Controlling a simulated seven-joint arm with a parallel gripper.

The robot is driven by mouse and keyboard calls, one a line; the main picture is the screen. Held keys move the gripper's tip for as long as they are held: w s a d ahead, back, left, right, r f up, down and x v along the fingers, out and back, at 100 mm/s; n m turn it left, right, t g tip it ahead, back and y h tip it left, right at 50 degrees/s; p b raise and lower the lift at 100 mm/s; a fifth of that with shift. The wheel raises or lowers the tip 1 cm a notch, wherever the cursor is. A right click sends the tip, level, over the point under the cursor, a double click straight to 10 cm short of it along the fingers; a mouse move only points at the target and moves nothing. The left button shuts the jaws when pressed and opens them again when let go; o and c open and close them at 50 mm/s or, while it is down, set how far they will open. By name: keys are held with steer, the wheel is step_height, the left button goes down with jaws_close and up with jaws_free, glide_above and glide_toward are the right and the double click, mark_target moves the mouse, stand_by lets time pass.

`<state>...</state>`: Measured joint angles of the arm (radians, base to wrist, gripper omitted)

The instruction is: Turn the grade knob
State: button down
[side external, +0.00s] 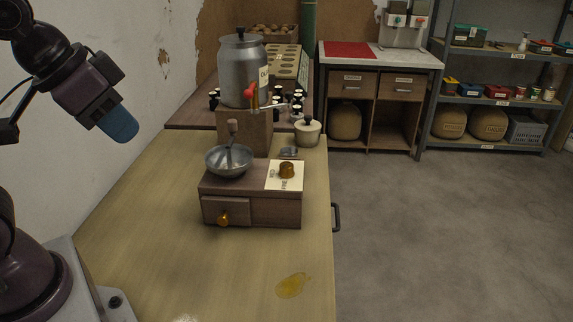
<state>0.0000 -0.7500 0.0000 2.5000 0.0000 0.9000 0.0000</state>
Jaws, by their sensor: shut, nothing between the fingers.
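The grade knob (287,169) is an amber-brown knob standing on a pale printed plate (275,184). The plate is on the top right of a wooden grinder box (276,214). A metal bowl (228,168) with a crank handle sits on the box's top left. A small drawer (236,210) with an amber pull is in its front. My gripper (121,125), with blue fingers, is shut and empty. It hangs in the air at the upper left, near the wall in the picture, well apart from the knob.
Behind the grinder, a metal urn (242,72) with a red tap stands on a wooden block. A cream lidded pot (307,132) stands at the table's right edge. A yellow spill (292,285) lies on the front of the table (180,265), otherwise largely clear.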

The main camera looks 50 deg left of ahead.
steer(key=c, duration=1.3)
jaws_free()
steer(key=shift+w+f, duration=0.1)
steer(key=shift+f, duration=0.2)
steer(key=o, duration=0.6)
steer(key=shift+w+a+f+g, duration=0.15)
steer(key=shift+w+f+g, duration=0.65)
steer(key=shift+w, duration=0.15)
steer(key=shift+o, duration=0.2)
steer(key=n+g, duration=0.4)
steer(key=n, duration=1.4)
glide_above(286, 165)
step_height(286, 165, down, 9)
step_height(286, 165, down, 12)
steer(key=shift+r, duration=0.1)
steer(key=shift+c, duration=0.3)
steer(key=c, duration=0.9)
